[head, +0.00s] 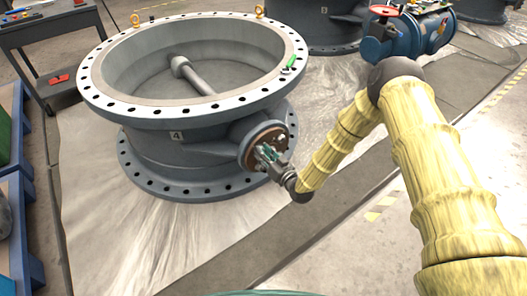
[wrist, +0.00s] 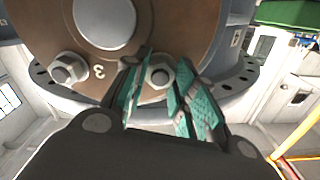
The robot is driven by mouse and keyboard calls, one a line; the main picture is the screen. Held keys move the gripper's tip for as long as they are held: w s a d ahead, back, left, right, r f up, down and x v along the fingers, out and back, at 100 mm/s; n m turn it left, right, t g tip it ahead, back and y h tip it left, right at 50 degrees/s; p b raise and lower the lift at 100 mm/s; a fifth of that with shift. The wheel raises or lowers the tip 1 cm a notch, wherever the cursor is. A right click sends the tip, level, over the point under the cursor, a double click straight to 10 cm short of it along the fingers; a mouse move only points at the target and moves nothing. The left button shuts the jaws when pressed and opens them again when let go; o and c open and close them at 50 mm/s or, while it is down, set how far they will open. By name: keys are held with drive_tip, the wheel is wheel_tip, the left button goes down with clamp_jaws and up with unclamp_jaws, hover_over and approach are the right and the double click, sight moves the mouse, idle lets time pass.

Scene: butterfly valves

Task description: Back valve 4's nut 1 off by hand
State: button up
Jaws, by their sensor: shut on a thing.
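Valve 4 (head: 176,160) is a large grey butterfly valve body lying flat, with a white "4" on its side. A brown round cover (head: 262,140) sits on its side boss and fills the top of the wrist view (wrist: 160,35). Another nut (wrist: 68,69) on a stud sits to the left, beside a stamped "3".
A dark workbench (head: 50,40) stands at the back left, blue crates at the left edge. A blue actuator with a red handwheel (head: 405,35) stands at the back right. Plastic sheeting covers the floor.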

drive_tip(key=shift+n, duration=0.6)
drive_tip(key=o, duration=1)
drive_tip(key=shift+s+d, duration=0.1)
drive_tip(key=v, duration=1.1)
drive_tip(key=shift+s+d, duration=0.2)
drive_tip(key=shift+s, duration=0.1)
